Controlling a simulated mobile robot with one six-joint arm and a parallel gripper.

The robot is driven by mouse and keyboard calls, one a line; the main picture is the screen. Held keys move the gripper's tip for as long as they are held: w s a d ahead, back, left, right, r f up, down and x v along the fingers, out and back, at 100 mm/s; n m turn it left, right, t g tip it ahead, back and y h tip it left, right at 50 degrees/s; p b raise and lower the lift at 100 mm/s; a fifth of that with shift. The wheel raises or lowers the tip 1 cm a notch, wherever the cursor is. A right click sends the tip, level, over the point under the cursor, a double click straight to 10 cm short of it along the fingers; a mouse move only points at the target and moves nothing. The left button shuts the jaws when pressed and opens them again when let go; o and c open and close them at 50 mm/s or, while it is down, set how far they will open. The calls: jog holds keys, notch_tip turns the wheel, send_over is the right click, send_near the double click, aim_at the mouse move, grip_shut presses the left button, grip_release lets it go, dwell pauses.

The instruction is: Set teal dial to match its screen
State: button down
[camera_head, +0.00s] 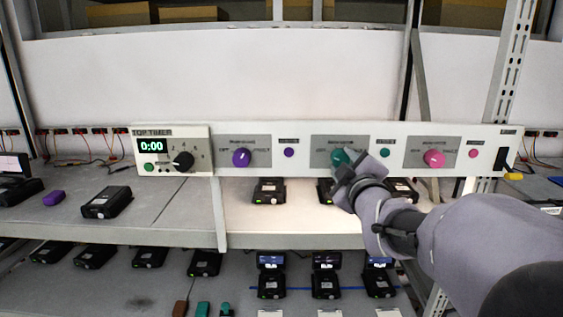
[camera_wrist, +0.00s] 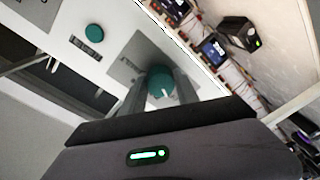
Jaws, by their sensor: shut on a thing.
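The teal dial (camera_head: 339,157) sits on a grey plate on the white panel (camera_head: 210,135), partly hidden by my gripper (camera_head: 350,170) in the head view. In the wrist view the teal dial (camera_wrist: 160,82) lies between the two fingers of my gripper (camera_wrist: 155,95), which are shut on it. A pale pointer mark shows on the dial. A round teal button (camera_wrist: 94,33) is beside it on the panel, also seen in the head view (camera_head: 385,153). The small screens below the panel are too small to read.
A purple dial (camera_head: 242,157) and a pink dial (camera_head: 434,159) sit either side on the same panel. A timer (camera_head: 172,150) reading 0:00 is at the left. Black devices (camera_head: 269,191) stand on the shelf below. A metal upright (camera_head: 508,65) is at the right.

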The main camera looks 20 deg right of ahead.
jog(key=shift+f+b, duration=0.15)
jog(key=shift+b, duration=0.2)
jog(key=shift+m+t+b, duration=0.3)
jog(key=shift+m+b, duration=4)
jog(key=shift+b, duration=0.25)
jog(key=shift+a, duration=0.1)
jog(key=c, duration=0.9)
grip_release()
jog(key=shift+w, duration=0.1)
